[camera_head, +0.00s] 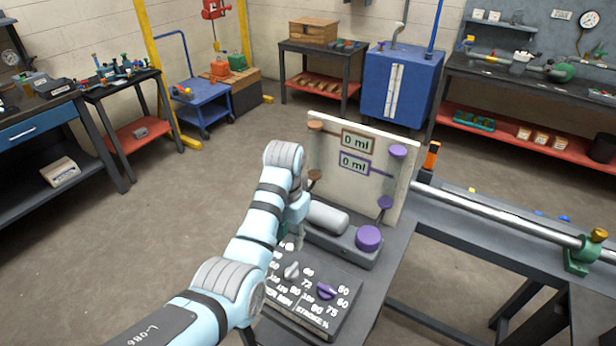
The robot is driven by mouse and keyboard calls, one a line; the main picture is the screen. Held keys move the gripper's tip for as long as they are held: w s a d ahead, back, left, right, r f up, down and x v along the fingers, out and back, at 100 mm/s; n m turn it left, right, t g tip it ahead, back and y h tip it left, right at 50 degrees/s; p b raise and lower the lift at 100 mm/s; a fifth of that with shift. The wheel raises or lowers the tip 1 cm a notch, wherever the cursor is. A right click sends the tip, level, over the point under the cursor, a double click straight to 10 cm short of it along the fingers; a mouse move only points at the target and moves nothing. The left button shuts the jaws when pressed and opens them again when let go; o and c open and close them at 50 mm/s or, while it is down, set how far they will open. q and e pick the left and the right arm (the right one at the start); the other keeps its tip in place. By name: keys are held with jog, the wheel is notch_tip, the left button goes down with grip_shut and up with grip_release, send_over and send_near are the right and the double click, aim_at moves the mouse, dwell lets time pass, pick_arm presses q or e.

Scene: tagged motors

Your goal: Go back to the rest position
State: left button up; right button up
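My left arm comes in from the lower left. Its wrist bends down at the middle of the head view, and the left gripper (294,240) points down over the left side of the motor panel. The gripper is small and partly hidden by my own arm, so I cannot tell whether its fingers are open or shut. The panel (325,312) has numbered dials, a grey knob (291,271) and a purple knob (326,291). Behind it are a grey cylinder (328,216) and a purple cap (368,238). My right gripper is out of view.
An upright white board (362,190) with two "0 ml" labels stands behind the panel. A metal rail (500,213) runs along the bench to the right. A blue cabinet (400,88) and workbenches line the walls. The floor at left is clear.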

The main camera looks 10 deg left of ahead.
pick_arm(q)
jog(key=s+a+f+n+t, duration=0.1)
jog(key=s+a+f, duration=0.3)
jog(key=s+f, duration=0.2)
jog(key=s+a+f+n, duration=0.2)
jog(key=s+a+f, duration=0.1)
jog(key=s+f, duration=0.3)
jog(key=s+a+r+t+y, duration=0.1)
jog(key=s+a+t, duration=0.25)
jog(key=s, duration=1.55)
notch_tip(320, 180, down, 22)
jog(key=s+a+g+b, duration=0.1)
jog(key=a+g+b, duration=0.1)
jog(key=a+b, duration=0.1)
jog(key=s+f+n+g+b, duration=0.1)
jog(key=s+f+b, duration=0.1)
jog(key=s+f, duration=1.2)
jog(key=shift+a+f+b, duration=0.2)
jog(key=shift+f+b, duration=0.2)
jog(key=shift+f, duration=0.3)
